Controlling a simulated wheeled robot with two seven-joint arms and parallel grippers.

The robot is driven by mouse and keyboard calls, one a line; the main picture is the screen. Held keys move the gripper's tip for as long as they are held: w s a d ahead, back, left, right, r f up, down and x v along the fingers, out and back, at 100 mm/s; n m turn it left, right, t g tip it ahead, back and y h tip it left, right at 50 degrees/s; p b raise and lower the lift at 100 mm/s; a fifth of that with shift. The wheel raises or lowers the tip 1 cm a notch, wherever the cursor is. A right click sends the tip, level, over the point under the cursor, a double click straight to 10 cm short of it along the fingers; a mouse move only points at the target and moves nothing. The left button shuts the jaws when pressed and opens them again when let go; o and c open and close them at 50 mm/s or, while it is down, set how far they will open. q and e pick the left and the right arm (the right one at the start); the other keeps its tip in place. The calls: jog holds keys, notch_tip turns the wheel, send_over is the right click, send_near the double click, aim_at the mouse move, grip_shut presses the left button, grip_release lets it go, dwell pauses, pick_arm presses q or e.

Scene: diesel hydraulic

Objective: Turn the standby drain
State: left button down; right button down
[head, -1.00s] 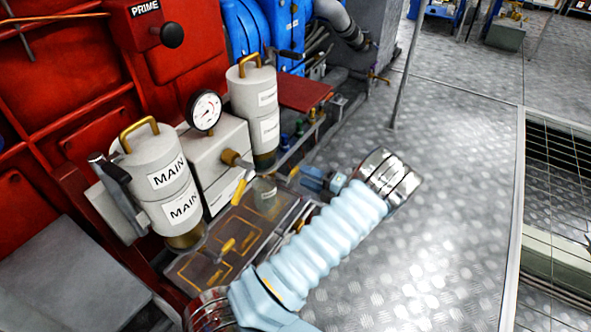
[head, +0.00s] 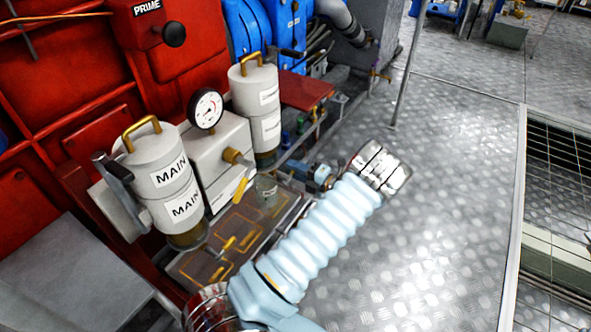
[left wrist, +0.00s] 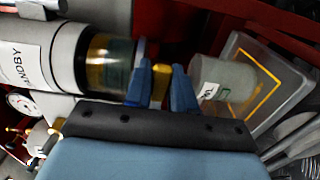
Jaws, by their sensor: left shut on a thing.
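The standby filter (head: 256,100) is a pale canister with a brass handle, right of the gauge in the head view. In the left wrist view it lies sideways (left wrist: 50,55), its label partly cut off, with a clear amber-ended bowl (left wrist: 108,62). The yellow standby drain (left wrist: 161,78) sticks out from the bowl's end. My left gripper (left wrist: 162,86) is shut on it, one blue finger on each side. In the head view my left gripper (head: 312,171) is beside the bowl's lower end, and the drain is hard to make out there.
The MAIN filter (head: 160,180) and the gauge (head: 205,108) stand left of the standby filter. A small labelled jar (left wrist: 222,82) sits just past my fingertips, over a tray (head: 200,268) with yellow outlines. Open metal floor (head: 450,200) lies to the right.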

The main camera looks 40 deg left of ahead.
pick_arm(q)
jog(key=shift+n+b, duration=0.4)
jog(key=shift+b, duration=0.3)
jog(key=n+b, duration=0.1)
jog(key=b, duration=0.1)
jog(key=n+b, duration=0.2)
jog(key=shift+s+r+b, duration=0.15)
jog(key=shift+r+b, duration=0.2)
jog(key=shift+r, duration=0.05)
jog(key=shift+s+r+n+b, duration=0.2)
jog(key=shift+r+n+b, duration=0.4)
jog(key=shift+n+b, duration=0.75)
jog(key=c, duration=1)
grip_release()
jog(key=shift+r, duration=0.1)
jog(key=shift+c, duration=0.2)
jog(key=w+d, duration=0.1)
jog(key=d, duration=1.3)
jog(key=shift+w, duration=0.3)
